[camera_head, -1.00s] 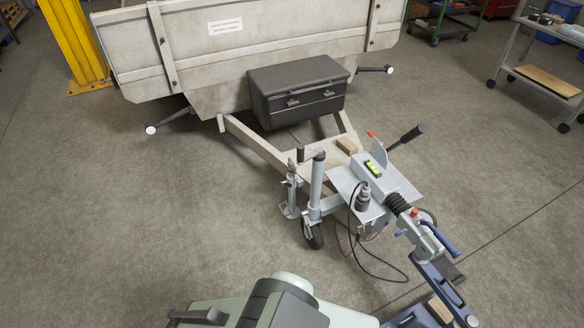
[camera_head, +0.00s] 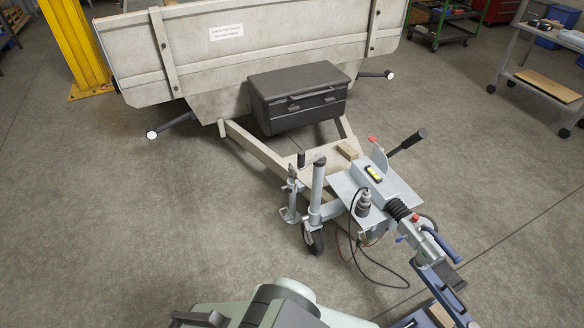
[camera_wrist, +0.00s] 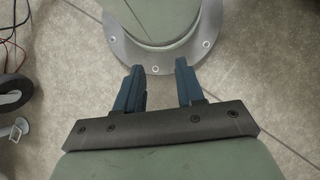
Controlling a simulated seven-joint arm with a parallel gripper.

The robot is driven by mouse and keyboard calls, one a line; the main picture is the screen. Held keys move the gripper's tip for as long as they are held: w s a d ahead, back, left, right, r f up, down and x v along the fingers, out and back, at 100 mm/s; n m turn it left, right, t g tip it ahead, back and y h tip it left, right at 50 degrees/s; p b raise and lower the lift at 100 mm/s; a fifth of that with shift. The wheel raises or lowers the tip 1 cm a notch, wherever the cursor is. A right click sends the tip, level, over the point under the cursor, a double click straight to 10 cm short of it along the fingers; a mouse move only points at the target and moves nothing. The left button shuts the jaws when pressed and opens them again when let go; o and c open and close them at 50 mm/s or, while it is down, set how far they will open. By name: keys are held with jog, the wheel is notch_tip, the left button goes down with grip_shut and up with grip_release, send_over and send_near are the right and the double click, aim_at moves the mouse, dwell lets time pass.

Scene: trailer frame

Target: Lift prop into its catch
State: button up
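The prop looks to be the short grey metal leg (camera_head: 292,196) with a flat foot at its lower end, left of the jockey wheel post on the trailer's drawbar. It stands upright, its foot at or close to the floor. I cannot make out its catch. In the wrist view a pale foot plate on a short stem (camera_wrist: 17,133) shows at the left edge, probably the prop's foot. My gripper (camera_wrist: 160,75) is open, with two dark blue fingers apart and nothing between them. It is apart from the prop and hidden in the head view.
The jockey wheel (camera_head: 313,241) and its post (camera_head: 317,188) stand close right of the prop. A dark cable (camera_head: 375,279) hangs from the drawbar. A black box (camera_head: 299,97) sits before the trailer body (camera_head: 270,35). Floor left of the drawbar is clear.

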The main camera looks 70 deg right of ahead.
jog(key=w+d+r+m+t+y, duration=0.1)
jog(key=w+d+m, duration=0.25)
jog(key=d, duration=0.45)
jog(key=w+d+r+m+t+y, duration=0.1)
jog(key=w+d+r+m+t, duration=0.1)
jog(key=w+d, duration=0.45)
notch_tip(320, 180, up, 14)
jog(key=m+t+h, duration=0.2)
jog(key=m+h, duration=0.1)
jog(key=h, duration=0.1)
send_over(292, 166)
jog(key=w+a, duration=0.2)
jog(key=x, duration=1.3)
jog(key=shift+w+d, duration=0.1)
jog(key=shift+w, duration=0.1)
grip_shut()
